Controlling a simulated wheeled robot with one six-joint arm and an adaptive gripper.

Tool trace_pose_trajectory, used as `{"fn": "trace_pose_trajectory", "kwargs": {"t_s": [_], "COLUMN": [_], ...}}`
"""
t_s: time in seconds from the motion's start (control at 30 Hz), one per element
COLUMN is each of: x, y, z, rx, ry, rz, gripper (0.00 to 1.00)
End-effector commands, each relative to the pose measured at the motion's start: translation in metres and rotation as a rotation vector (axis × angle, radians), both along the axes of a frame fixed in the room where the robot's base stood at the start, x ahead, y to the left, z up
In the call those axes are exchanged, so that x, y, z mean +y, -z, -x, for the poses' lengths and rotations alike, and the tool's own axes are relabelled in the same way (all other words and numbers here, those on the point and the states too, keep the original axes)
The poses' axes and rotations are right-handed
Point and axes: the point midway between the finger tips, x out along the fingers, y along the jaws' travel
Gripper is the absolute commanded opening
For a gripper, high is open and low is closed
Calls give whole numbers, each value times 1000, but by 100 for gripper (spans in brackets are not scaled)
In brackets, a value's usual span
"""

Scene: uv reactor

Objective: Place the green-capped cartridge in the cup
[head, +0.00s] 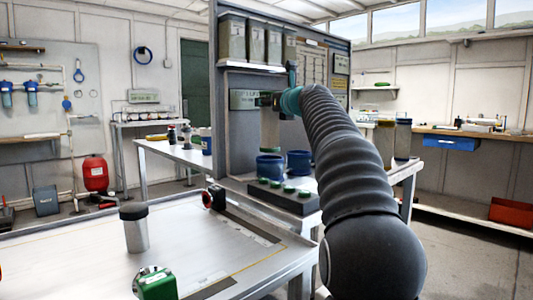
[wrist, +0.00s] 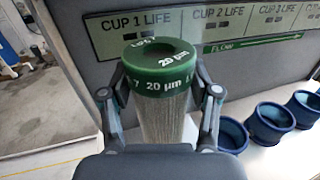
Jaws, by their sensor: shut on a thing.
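The green-capped cartridge (wrist: 163,118) is a pale mesh cylinder with a dark green cap marked "20 µm". In the head view the cartridge (head: 270,128) hangs upright from my gripper (head: 268,101), in front of the grey panel. Blue open-topped cups stand on the bench: the near cup (head: 270,168) and another cup (head: 299,162). The wrist view shows three cups in a row, at the right: the nearest (wrist: 232,136), the middle (wrist: 270,123) and the farthest (wrist: 305,109).
A dark block (head: 282,198) with several green tops sits before the cups. Panel signs (wrist: 160,30) read "CUP 1 LIFE" to "CUP 3 LIFE". A shelf above holds several clear containers (head: 253,42). A silver canister (head: 135,232) and green device (head: 157,286) stand on the front table.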

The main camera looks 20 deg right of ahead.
Motion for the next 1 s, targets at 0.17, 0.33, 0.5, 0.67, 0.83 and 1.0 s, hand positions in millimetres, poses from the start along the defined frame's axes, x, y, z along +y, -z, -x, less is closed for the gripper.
{"fn": "trace_pose_trajectory", "kwargs": {"t_s": [0.17,0.33,0.5,0.67,0.83,1.0], "x": [1,2,3,4,4,4], "y": [35,43,64,79,78,78], "z": [0,0,-1,0,-1,-1], "rx": [0,0,1,0,1,2], "ry": [-2,-3,-5,-5,-5,-5], "rz": [0,0,-1,-1,0,0], "gripper": [3,3,3,3,3,86]}}
